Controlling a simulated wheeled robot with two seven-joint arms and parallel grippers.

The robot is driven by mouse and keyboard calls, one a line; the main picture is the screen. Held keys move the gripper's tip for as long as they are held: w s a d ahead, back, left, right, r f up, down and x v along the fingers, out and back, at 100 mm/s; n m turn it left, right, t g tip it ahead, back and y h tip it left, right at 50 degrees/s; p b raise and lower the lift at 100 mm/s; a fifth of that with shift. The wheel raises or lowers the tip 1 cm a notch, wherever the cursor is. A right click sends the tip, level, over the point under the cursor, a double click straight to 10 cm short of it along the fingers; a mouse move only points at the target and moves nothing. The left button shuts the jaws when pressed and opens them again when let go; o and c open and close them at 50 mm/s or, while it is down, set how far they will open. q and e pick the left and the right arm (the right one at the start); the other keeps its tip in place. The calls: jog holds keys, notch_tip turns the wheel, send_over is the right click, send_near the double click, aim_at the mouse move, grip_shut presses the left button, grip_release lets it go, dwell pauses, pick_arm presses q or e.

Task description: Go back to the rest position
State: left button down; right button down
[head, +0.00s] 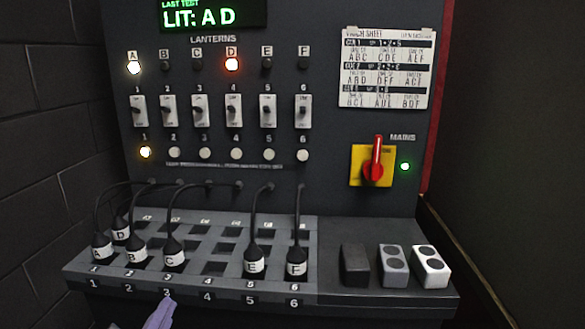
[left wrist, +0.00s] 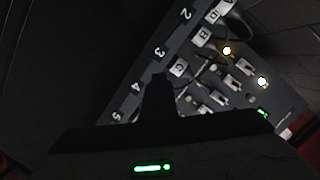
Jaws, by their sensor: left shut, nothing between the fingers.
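My left gripper (head: 160,314) shows only as a pale purple fingertip at the bottom edge of the head view, in front of the plug shelf below number 3. It is shut and empty. In the left wrist view its dark shut fingers (left wrist: 158,95) point at the panel, apart from the plugs. My right gripper is in neither view. The black panel (head: 320,130) has a display (head: 213,17) reading "LIT: A D". Lantern A (head: 134,67) glows white and lantern D (head: 232,64) glows reddish; the others are dark. Lamp 1 (head: 145,152) is lit.
Corded plugs A (head: 102,252), D (head: 121,233), B (head: 136,256), C (head: 174,258), E (head: 254,267) and F (head: 297,268) stand on the sloped shelf (head: 350,299). Three blocks (head: 391,266) sit at its right. The red mains handle (head: 375,160) is upright, its lamp green.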

pick_arm(q)
jog(key=s+f+n+g+h, duration=0.1)
jog(key=s+f+n+g, duration=0.2)
jog(key=s+f+g, duration=0.55)
jog(key=s+f+n+g+h, duration=0.1)
jog(key=s+f+n+g, duration=0.3)
jog(key=s+f, duration=1)
jog(key=w+d+f+t+h, duration=0.1)
jog(key=d+f+t, duration=0.3)
jog(key=f, duration=0.6)
jog(key=shift+d+f+h, duration=0.2)
jog(key=shift+d+h, duration=0.2)
jog(key=shift+d, duration=0.1)
jog(key=shift+w+t, duration=0.1)
jog(key=shift+t, duration=0.15)
